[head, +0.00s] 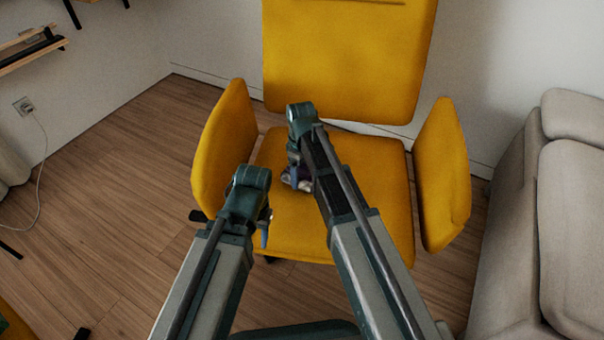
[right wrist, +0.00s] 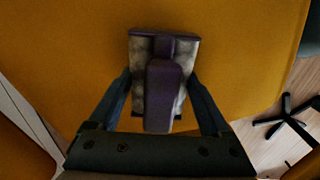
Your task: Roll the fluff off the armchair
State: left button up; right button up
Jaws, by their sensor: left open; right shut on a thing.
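The yellow armchair (head: 385,190) faces me, its seat between two side arms and a tall back. My right gripper (head: 296,178) is over the left part of the seat, shut on a roller (head: 303,184) with a purple handle and mottled grey surface. In the right wrist view the roller (right wrist: 163,95) sits between the two fingers, low over or touching the yellow seat (right wrist: 60,60); I cannot tell which. My left gripper (head: 265,228) is open and empty near the seat's front left corner. I cannot make out separate fluff on the seat; my arms hide part of it.
A grey sofa (head: 510,230) stands close on the right. Wooden floor (head: 110,210) is open on the left. A wall socket with a white cord (head: 24,105) and a wooden shelf (head: 30,52) are at the far left. The wall is close behind the armchair.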

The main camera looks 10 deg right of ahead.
jog(key=shift+r+p, duration=2.95)
jog(key=shift+r, duration=0.05)
jog(key=shift+r, duration=0.1)
notch_tip(320, 180, up, 3)
jog(key=p, duration=0.3)
